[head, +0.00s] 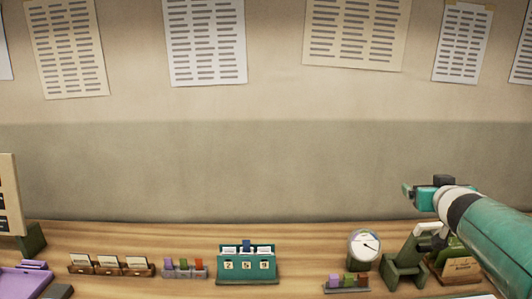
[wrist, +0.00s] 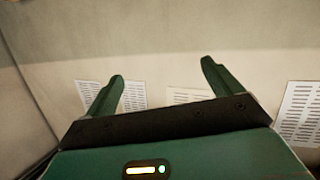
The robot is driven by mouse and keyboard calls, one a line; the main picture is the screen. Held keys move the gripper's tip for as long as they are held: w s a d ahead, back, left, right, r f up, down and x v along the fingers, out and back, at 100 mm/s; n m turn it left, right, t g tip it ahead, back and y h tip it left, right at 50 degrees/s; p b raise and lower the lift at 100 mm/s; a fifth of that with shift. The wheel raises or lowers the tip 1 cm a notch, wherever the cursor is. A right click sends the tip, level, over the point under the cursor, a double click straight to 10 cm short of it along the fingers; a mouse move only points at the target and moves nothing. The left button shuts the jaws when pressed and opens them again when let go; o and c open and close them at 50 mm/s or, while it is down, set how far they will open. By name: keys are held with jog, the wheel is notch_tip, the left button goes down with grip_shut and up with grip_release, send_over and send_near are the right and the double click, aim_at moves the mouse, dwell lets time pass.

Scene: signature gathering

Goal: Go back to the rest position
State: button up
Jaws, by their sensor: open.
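My gripper (head: 408,193) is raised at the right of the head view, at the end of my teal and white arm, above the back of the desk. In the wrist view my gripper (wrist: 160,82) shows two green fingers spread wide apart with nothing between them. Behind the fingers in that view are the wall and several printed sheets. The gripper touches nothing that I can see.
The wooden desk (head: 320,240) holds a teal number holder (head: 248,265), a round dial (head: 364,246), a green stand (head: 404,262), a card box (head: 460,268), a card rack (head: 110,265) and a purple tray (head: 22,281). The air left of my arm is clear.

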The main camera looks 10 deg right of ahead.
jog(key=s+a+f+n+g+y, duration=0.1)
jog(key=s+a+f, duration=0.4)
jog(key=a, duration=0.5)
jog(key=s+a+f+n+g+y, duration=0.1)
jog(key=s+a+f+g+y, duration=0.2)
jog(key=s+a, duration=0.5)
jog(key=s+a+f+n+g+y, duration=0.1)
jog(key=s+a+f+g, duration=0.3)
jog(key=a, duration=0.8)
jog(key=s+f, duration=0.2)
jog(key=s, duration=0.1)
jog(key=shift+s+f+y, duration=0.15)
jog(key=shift+f+y, duration=0.2)
jog(key=shift+y, duration=0.05)
